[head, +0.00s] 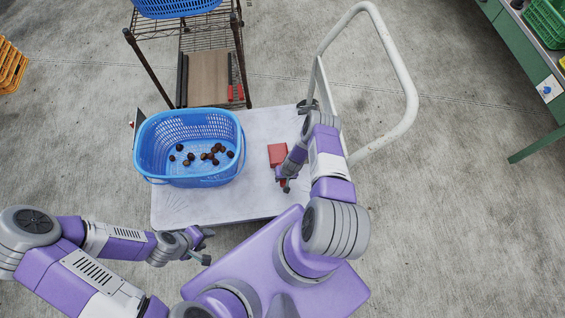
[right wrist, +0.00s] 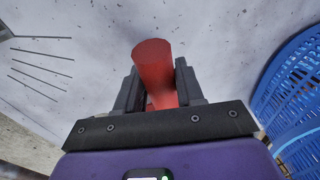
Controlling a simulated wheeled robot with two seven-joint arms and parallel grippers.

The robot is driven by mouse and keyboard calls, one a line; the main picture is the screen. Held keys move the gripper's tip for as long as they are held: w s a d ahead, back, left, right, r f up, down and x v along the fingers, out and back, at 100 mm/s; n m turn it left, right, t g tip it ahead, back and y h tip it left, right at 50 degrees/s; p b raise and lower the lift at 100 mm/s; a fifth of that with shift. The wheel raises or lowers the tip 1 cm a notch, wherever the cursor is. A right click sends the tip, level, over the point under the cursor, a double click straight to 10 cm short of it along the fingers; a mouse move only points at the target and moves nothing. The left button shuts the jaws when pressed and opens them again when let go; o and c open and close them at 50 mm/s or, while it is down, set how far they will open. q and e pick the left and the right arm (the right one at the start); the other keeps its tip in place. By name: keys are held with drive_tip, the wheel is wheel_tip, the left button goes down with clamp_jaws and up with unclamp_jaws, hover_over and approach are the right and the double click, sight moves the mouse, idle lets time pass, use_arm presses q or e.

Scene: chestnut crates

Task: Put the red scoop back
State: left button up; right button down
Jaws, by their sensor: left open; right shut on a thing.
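The red scoop (head: 277,154) is over the right part of the white cart top, right of the blue basket. Its red handle (right wrist: 153,62) stands between the two fingers of my right gripper (right wrist: 160,88) in the right wrist view. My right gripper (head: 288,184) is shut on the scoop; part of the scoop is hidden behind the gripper. I cannot tell whether the scoop touches the cart top. My left gripper (head: 206,246) is open and empty, in front of the cart's near edge.
The blue basket (head: 190,180) holds several chestnuts and stands on the left of the white cart top (head: 185,208). It also shows in the right wrist view (right wrist: 290,85). The cart's white handle (head: 408,85) rises at the right. A wire rack (head: 243,60) stands behind.

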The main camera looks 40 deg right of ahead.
drive_tip(key=shift+x, duration=0.9)
drive_tip(key=shift+s+d+r, duration=0.1)
drive_tip(key=shift+s, duration=0.05)
drive_tip(key=c, duration=0.7)
unclamp_jaws()
